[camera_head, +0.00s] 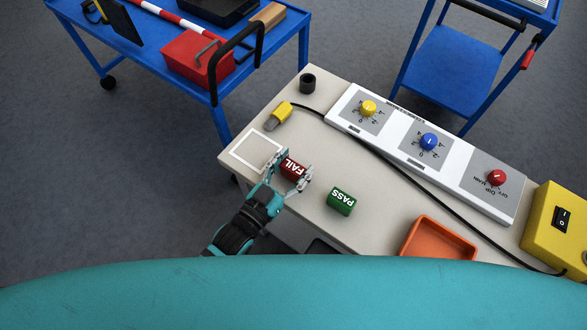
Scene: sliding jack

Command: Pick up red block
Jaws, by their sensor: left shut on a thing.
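The red block (293,168) is marked FAIL and is on or just above the beige table, to the right of the white square outline (256,151). My left gripper (290,172) reaches in from below, with its fingers on either side of the red block and shut on it. I cannot tell whether the block is lifted off the table. My right gripper is not in view.
A green block (341,201) marked PASS stands to the right. An orange tray (438,239), a white panel with knobs (400,135), a black cable, a yellow connector (277,116) and a yellow switch box (556,220) are on the table (318,128). Blue carts stand behind.

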